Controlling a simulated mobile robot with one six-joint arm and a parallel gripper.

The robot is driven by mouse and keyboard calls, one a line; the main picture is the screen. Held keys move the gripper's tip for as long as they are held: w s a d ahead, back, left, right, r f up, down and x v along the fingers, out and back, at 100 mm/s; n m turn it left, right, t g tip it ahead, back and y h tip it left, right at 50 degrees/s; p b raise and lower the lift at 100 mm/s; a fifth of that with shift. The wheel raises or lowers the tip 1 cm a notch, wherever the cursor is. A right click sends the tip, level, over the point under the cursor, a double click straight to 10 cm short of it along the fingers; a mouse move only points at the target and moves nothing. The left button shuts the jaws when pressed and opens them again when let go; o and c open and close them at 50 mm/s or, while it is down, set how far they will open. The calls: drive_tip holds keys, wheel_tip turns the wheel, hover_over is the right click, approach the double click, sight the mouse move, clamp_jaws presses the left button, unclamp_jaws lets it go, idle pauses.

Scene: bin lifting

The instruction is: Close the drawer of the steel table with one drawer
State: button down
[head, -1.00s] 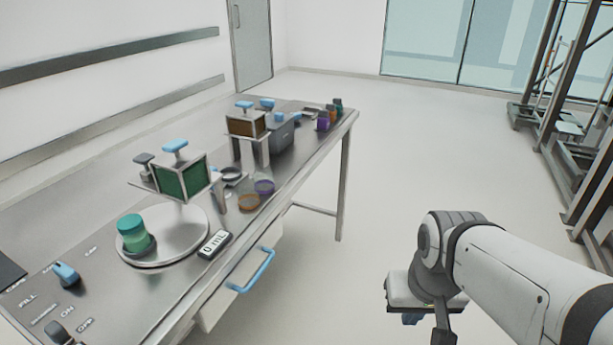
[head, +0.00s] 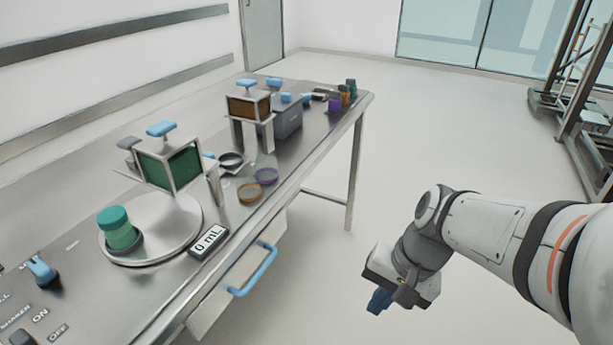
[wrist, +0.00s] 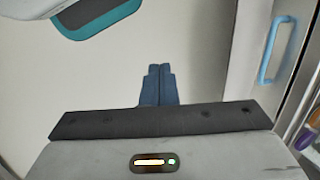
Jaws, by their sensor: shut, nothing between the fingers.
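The steel table (head: 314,142) runs along the left side of the head view. Its one drawer (head: 222,296) stands pulled out from the table's front, with a blue bar handle (head: 252,272) on its face. The drawer handle also shows at the upper right of the wrist view (wrist: 269,52). My gripper (head: 378,301) is to the right of the drawer, apart from it, over open floor. Its blue fingers are together and empty in the wrist view (wrist: 157,84). The inside of the drawer is mostly hidden.
Open floor (head: 420,140) lies right of the table. Metal racks stand at far right.

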drive_tip(key=w+a+f+m+g+y+b, duration=0.1)
drive_tip(key=w+a+f+m+y+b, duration=0.25)
drive_tip(key=a+f+m+y, duration=0.2)
drive_tip(key=m+t+y+b, duration=0.8)
drive_tip(key=m+b, duration=0.1)
drive_tip(key=m, duration=0.4)
approach(276, 231)
drive_tip(key=shift+h, duration=0.25)
drive_tip(key=b+x, duration=0.1)
drive_tip(key=x, duration=0.1)
drive_tip(key=b+x, duration=0.1)
drive_tip(key=x, duration=0.1)
drive_tip(key=b+x, duration=0.1)
drive_tip(key=x, duration=0.1)
drive_tip(key=shift+a+r, duration=0.3)
drive_tip(key=shift+a, duration=0.05)
